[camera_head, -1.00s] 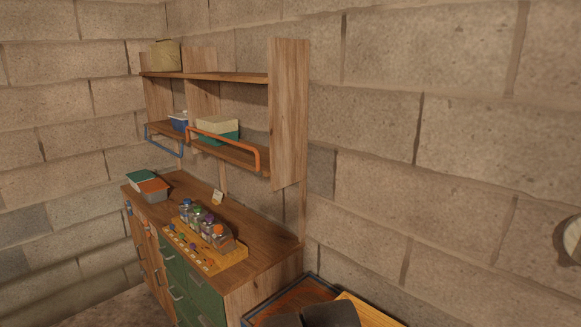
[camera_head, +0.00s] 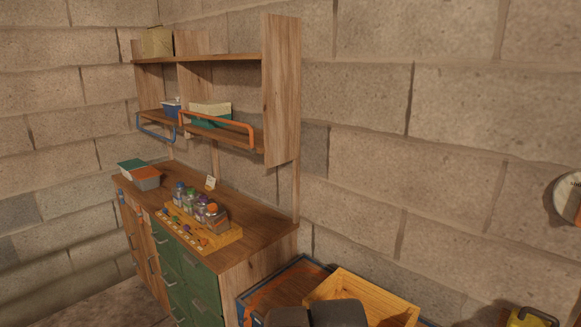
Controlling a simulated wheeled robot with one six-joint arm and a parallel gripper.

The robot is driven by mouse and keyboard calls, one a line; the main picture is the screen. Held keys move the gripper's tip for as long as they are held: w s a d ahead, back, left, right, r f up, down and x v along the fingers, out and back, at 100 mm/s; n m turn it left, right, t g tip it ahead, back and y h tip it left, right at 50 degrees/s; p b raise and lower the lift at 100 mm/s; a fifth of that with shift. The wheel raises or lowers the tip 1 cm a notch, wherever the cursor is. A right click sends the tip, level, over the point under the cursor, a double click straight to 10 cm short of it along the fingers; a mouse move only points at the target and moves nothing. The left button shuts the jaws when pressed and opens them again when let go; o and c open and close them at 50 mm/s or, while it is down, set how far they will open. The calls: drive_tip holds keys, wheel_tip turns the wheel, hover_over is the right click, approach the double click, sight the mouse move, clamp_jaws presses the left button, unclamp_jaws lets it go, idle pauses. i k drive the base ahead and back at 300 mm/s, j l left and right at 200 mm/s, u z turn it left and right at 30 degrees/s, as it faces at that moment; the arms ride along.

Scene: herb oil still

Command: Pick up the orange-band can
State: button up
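I cannot make out an orange-band can for certain. The row stands in a yellow wooden rack (camera_head: 222,241) on the cabinet top. Dark rounded parts of my own body show at the bottom edge, well to the right of and nearer than the rack. My gripper's fingers do not show.
The wooden cabinet (camera_head: 262,232) has green drawers. Above it, a shelf unit (camera_head: 281,95) has blue and orange rails. A yellow wooden crate (camera_head: 388,300) and a dark-rimmed tray (camera_head: 280,288) are at the lower right.

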sight(218, 223)
drive_tip(key=k, duration=0.15)
drive_tip(key=i+j+z, duration=0.9)
drive_tip(key=j, duration=0.2)
